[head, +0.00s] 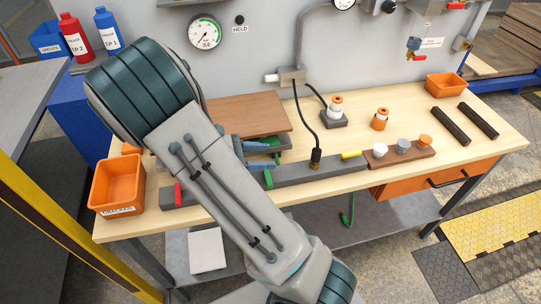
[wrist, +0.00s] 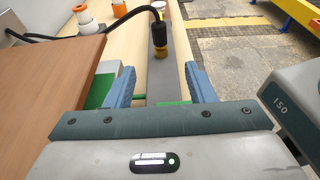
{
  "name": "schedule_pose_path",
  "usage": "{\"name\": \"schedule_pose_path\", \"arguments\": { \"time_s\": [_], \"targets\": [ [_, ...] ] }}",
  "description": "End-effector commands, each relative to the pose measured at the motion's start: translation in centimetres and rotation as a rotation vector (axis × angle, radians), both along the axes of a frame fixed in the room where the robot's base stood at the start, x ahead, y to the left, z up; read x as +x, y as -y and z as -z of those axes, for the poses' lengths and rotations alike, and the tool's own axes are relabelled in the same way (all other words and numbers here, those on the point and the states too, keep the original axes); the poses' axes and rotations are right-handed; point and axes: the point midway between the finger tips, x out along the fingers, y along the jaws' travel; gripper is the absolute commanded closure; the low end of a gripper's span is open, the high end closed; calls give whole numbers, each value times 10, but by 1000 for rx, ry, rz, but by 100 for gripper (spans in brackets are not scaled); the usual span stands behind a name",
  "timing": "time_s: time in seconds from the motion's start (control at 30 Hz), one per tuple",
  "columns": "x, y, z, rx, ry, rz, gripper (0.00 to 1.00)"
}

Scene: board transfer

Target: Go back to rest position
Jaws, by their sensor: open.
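My gripper (head: 259,155) is open above the workbench, beside the front edge of a brown wooden board (head: 240,118). In the wrist view, my gripper's two blue fingers (wrist: 160,90) stand apart with nothing held between them. The brown board also fills the left of the wrist view (wrist: 48,70). Green parts show near the fingers (head: 268,179), and one green strip lies below and between the fingers in the wrist view (wrist: 172,103). My arm hides much of the bench's left-middle.
A long grey rail (head: 335,168) runs along the bench, with a black cable plug (head: 316,158) on it. An orange bin (head: 116,184) stands at the left. Orange and white parts (head: 380,118), a brown holder (head: 400,157) and dark rods (head: 450,126) lie right. A gauge wall stands behind.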

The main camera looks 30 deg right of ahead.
Motion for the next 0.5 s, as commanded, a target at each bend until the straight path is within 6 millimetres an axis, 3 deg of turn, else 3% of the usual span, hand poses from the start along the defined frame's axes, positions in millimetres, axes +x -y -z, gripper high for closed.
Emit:
{"name": "schedule_pose_path", "arguments": {
  "time_s": [0.37, 0.5],
  "targets": [
    [0, 0, 0, 2, 3, 3, 50],
    [-9, 2, -3, 60, 51, 48, 50]
  ]
}}
